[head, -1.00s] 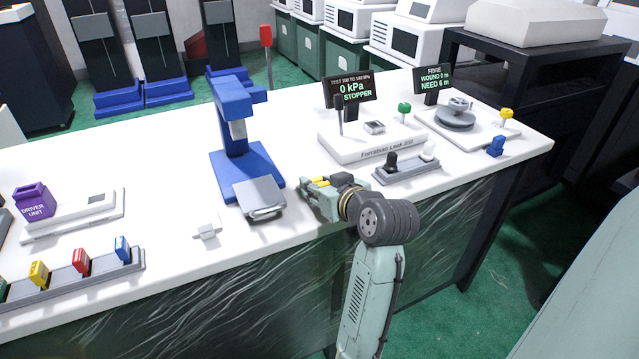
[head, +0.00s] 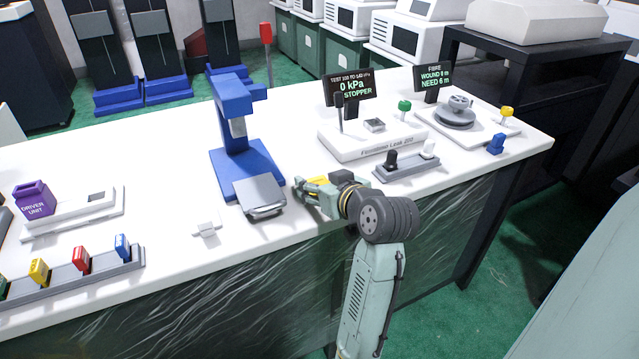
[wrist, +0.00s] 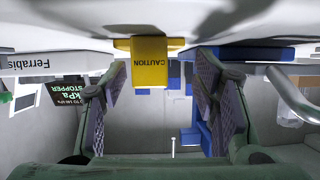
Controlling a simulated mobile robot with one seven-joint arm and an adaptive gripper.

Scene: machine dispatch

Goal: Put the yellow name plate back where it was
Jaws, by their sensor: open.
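The wrist picture is upside down, and the plate stands from a wider yellow foot at the white surface. In the head view a bit of yellow (head: 319,181) shows at my fingers, mostly hidden by them. My gripper (head: 305,188) is open, low over the bench front, right of the grey sloped block. The open fingers also show in the wrist view (wrist: 160,100).
A blue press (head: 240,140) with a grey sloped block (head: 260,194) stands left of my gripper. The leak tester (head: 372,144) and a grey switch box (head: 408,168) are to the right. A small white holder (head: 207,228) and a rack (head: 75,282) with coloured pieces lie left.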

